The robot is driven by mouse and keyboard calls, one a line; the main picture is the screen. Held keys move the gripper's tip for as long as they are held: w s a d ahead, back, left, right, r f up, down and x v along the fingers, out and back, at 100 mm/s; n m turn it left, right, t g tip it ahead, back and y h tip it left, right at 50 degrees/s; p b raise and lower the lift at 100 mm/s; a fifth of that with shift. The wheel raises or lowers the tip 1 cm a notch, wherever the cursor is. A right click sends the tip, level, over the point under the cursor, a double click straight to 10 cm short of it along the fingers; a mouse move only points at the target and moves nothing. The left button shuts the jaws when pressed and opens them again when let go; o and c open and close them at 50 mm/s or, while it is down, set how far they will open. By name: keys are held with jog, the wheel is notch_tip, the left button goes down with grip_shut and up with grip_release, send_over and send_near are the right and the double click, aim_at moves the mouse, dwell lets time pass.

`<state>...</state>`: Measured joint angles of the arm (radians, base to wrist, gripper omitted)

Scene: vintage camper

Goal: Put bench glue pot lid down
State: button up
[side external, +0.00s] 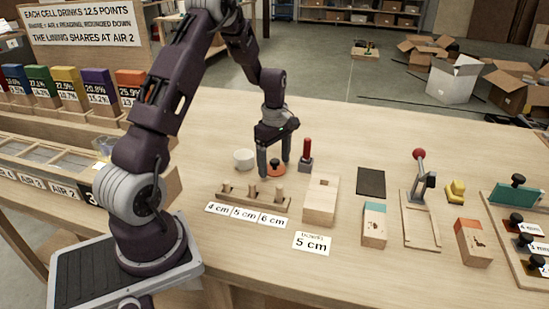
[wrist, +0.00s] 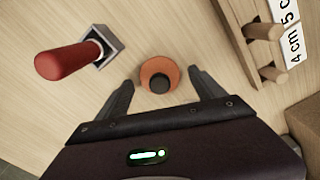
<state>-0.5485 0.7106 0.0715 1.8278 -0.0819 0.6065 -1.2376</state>
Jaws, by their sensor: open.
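The glue pot lid (wrist: 159,74) is an orange disc with a dark round knob, seen from above in the wrist view. In the side external view the orange lid (side external: 276,170) shows low between the fingers, at table level. My gripper (wrist: 160,88) is open, pointing down, with one finger on each side of the lid and a gap to each. It also shows in the side external view (side external: 275,170). A white pot (side external: 243,158) stands just left of my gripper. I cannot tell whether this is the glue pot.
A red-handled tool (side external: 307,155) stands upright close to the right of my gripper. A wooden peg rack (side external: 252,193) with size labels is in front, and a wooden block (side external: 321,199) is to its right. The table behind my gripper is clear.

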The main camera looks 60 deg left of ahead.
aim_at(275, 160)
notch_tip(275, 160, up, 12)
jog(key=s+d+r+m+t, duration=0.2)
jog(key=s+d+r+m, duration=0.2)
jog(key=d+r+m, duration=0.45)
jog(key=s+d+r+m+t, duration=0.1)
jog(key=s+d+m+t, duration=0.2)
jog(key=s+d+m, duration=1)
jog(key=s+d, duration=0.2)
jog(key=s, duration=0.2)
jog(key=shift+s+r+t, duration=0.2)
jog(key=shift+r+t, duration=0.1)
jog(key=shift+r, duration=0.1)
